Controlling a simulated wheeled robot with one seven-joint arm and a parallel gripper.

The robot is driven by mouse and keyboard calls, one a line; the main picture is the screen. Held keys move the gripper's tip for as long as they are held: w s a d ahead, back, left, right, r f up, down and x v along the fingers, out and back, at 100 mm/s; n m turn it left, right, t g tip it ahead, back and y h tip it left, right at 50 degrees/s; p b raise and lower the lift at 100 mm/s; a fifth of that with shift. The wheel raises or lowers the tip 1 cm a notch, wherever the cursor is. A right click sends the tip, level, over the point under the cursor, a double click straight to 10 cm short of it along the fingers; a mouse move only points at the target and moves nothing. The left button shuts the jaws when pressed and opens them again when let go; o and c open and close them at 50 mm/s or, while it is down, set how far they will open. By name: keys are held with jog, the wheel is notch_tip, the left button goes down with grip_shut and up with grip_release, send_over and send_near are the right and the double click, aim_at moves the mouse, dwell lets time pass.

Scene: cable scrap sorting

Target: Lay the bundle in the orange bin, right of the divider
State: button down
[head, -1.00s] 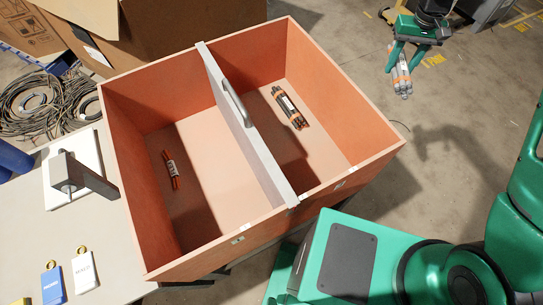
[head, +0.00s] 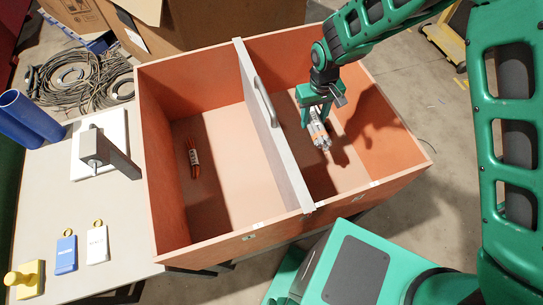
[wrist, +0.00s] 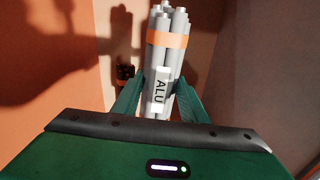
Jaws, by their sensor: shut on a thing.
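The grey bundle (head: 319,133), with an orange band and a white label reading ALU, is held in my gripper (head: 315,115). In the wrist view the green fingers close on both sides of the bundle (wrist: 162,60). The orange bin (head: 232,239) has a grey divider (head: 275,130) with a handle. My gripper and the bundle are over the right compartment, right of the divider. Whether the bundle touches the floor, I cannot tell. A dark bundle (wrist: 125,73) lies in that compartment, left of the grey bundle in the wrist view and mostly hidden in the head view.
A red bundle (head: 193,158) with a white label lies in the left compartment. The table left of the bin holds a blue tag (head: 66,254), a white tag (head: 97,245), a yellow stamp-like object (head: 25,278) and a grey post (head: 104,150). Cable coils (head: 80,80) lie behind.

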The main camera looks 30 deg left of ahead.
jog(key=s+f, duration=0.5)
send_over(325, 181)
jog(key=shift+n, duration=0.4)
notch_tip(325, 181, down, 6)
jog(key=shift+s+f, duration=0.1)
jog(key=shift+f, duration=2.1)
jog(key=c, duration=1.1)
grip_release()
notch_tip(325, 181, up, 12)
